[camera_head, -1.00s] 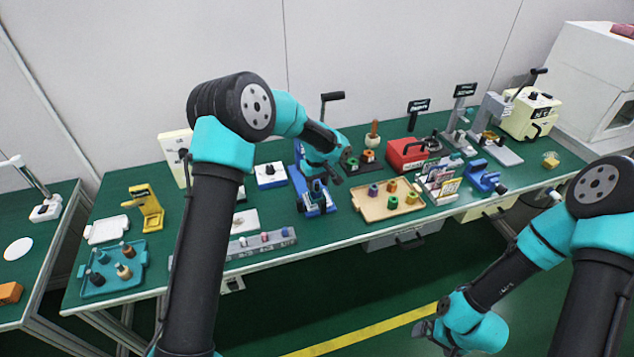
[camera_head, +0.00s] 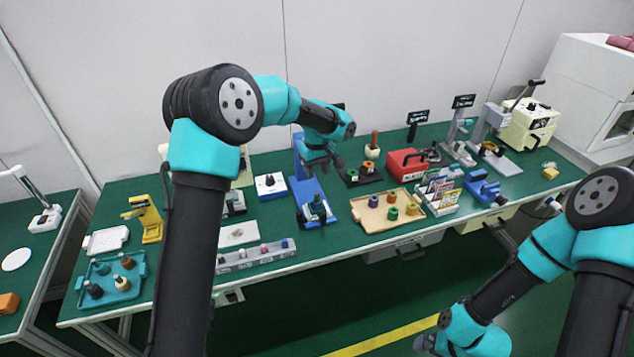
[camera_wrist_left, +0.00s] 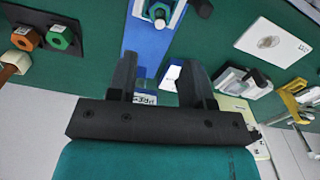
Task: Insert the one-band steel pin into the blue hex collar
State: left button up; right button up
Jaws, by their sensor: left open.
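My left gripper (camera_head: 322,166) is open and empty, above the blue press (camera_head: 308,187). In the left wrist view its two fingers (camera_wrist_left: 155,78) stand apart, with the blue press base (camera_wrist_left: 148,42) beyond them. The grey rack (camera_head: 232,264) holds several small pins. My right gripper (camera_head: 425,343) hangs low, its jaws unclear.
A black plate (camera_wrist_left: 40,18) carries an orange (camera_wrist_left: 24,38) and a green hex collar (camera_wrist_left: 59,37). A red box (camera_head: 407,163) and a card holder (camera_head: 437,195) stand right of the press. A teal tray (camera_head: 84,298) with several parts is at left.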

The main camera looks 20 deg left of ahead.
pick_arm(q)
notch_tip(320, 180, up, 7)
dwell(0.3)
dwell(0.6)
